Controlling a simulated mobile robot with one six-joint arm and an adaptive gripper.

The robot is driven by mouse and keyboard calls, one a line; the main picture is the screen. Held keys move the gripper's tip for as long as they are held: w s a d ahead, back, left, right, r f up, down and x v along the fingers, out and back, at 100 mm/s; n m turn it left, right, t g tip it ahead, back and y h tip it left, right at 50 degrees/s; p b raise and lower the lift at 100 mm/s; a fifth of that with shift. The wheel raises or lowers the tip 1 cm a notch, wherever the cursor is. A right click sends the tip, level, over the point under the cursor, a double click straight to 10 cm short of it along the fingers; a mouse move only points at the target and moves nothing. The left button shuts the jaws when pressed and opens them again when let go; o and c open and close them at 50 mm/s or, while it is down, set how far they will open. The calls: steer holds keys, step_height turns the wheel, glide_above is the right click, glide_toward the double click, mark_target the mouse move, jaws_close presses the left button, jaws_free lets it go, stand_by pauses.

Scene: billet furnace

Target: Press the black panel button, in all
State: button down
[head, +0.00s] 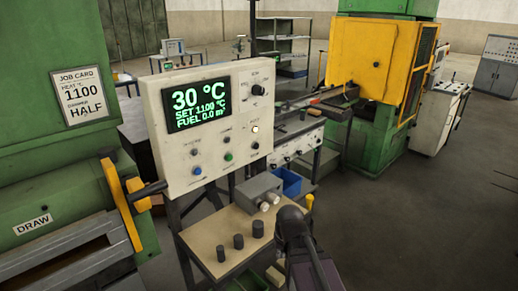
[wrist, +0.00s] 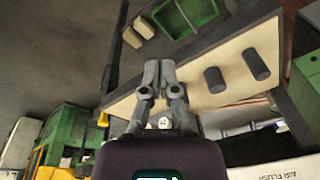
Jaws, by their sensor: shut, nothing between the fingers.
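The pale control panel (head: 211,125) stands left of centre in the head view. Its screen (head: 197,105) reads 30 °C, SET 1100 °C and FUEL 0.0. A small dark button (head: 255,145) sits at the lower right of the panel, right of a green button (head: 228,156) and a blue button (head: 197,171). My gripper (wrist: 160,66) is shut and empty in the wrist view, its fingertips together over the shelf. In the head view my dark wrist is below and right of the panel, clear of its buttons, and I cannot make out the fingertips.
A tan shelf (head: 207,236) with dark cylinders lies below the panel, with a grey box (head: 260,187) behind. A green machine with a yellow lever (head: 121,205) is at left. A yellow-green machine (head: 371,62) stands at the back right. Floor at right is clear.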

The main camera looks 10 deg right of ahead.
mark_target(256, 146)
steer(key=w+a+r+m+t+y+b, duration=0.15)
steer(key=w+t, duration=0.25)
steer(key=w, duration=0.7)
steer(key=w+a+r+t+y+b, duration=0.1)
steer(key=w+a+r+t+b, duration=0.3)
steer(key=w, duration=0.7)
steer(key=w+d+r+m+t+h, duration=0.3)
steer(key=w+d+r+m+t, duration=0.1)
steer(key=w, duration=0.3)
steer(key=w+d+r+m+t+h, duration=0.3)
steer(key=w+d+r+m+t, duration=0.1)
steer(key=w+d+r+t, duration=0.1)
steer(key=shift+w+d+t+h+b, duration=0.4)
steer(key=shift+w+d, duration=0.15)
steer(key=shift+w, duration=0.5)
steer(key=w+a, duration=0.5)
steer(key=w, duration=0.2)
